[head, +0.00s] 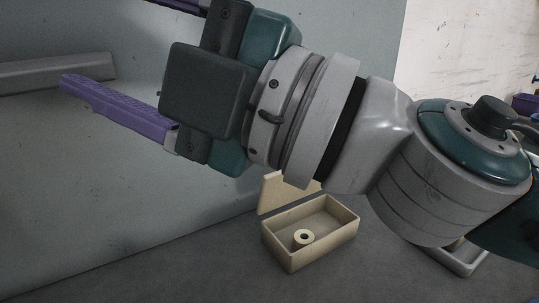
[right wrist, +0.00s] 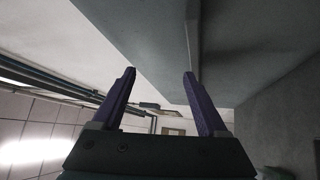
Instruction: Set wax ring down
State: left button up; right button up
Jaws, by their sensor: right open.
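A small pale cream ring (head: 302,244), which looks like the wax ring, sits inside an open cream box (head: 293,262) at the lower middle of the head view. Its dark centre hole faces up. My right gripper (head: 102,38) is at the upper left of the head view, well above and away from the box. Its two purple fingers are spread wide with nothing between them; the upper finger is cut off by the frame's top. The right wrist view also shows these fingers apart and empty (right wrist: 159,74). My left gripper is not in view.
A pale panel (head: 280,192) stands behind the box. A grey wall or machine panel (head: 60,170) fills the left, with a grey bar (head: 55,72) across it. A light grey tray (head: 462,262) is partly hidden behind my right arm. The floor around the box looks clear.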

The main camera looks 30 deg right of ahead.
jog(key=w+d+f+m+t+h, duration=0.1)
jog(key=d+f+m+h, duration=0.2)
jog(key=d+m+h, duration=0.4)
jog(key=w+d+f+m+t+h, duration=0.1)
jog(key=d+f+m+t+h, duration=0.15)
jog(key=d+m+h, duration=0.5)
jog(key=s+d+f+m+g+h, duration=0.2)
jog(key=s+f+m+g, duration=0.1)
jog(key=f+m+g, duration=0.3)
jog(key=s+f+g, duration=0.3)
jog(key=s+f, duration=0.1)
jog(key=s, duration=0.2)
jog(key=s+f+m+g+y, duration=0.1)
jog(key=s+f+g, duration=0.2)
jog(key=s+f, duration=0.2)
jog(key=s+f+g+y, duration=0.1)
jog(key=s+f+g, duration=0.2)
jog(key=s+f, duration=0.2)
jog(key=shift+s+a+f+m+g, duration=0.1)
jog(key=shift+s+a+m+g, duration=0.1)
jog(key=shift+s, duration=0.35)
jog(key=shift+s+a+m+g, duration=0.1)
jog(key=shift+s+m, duration=0.05)
jog(key=shift+s, duration=0.4)
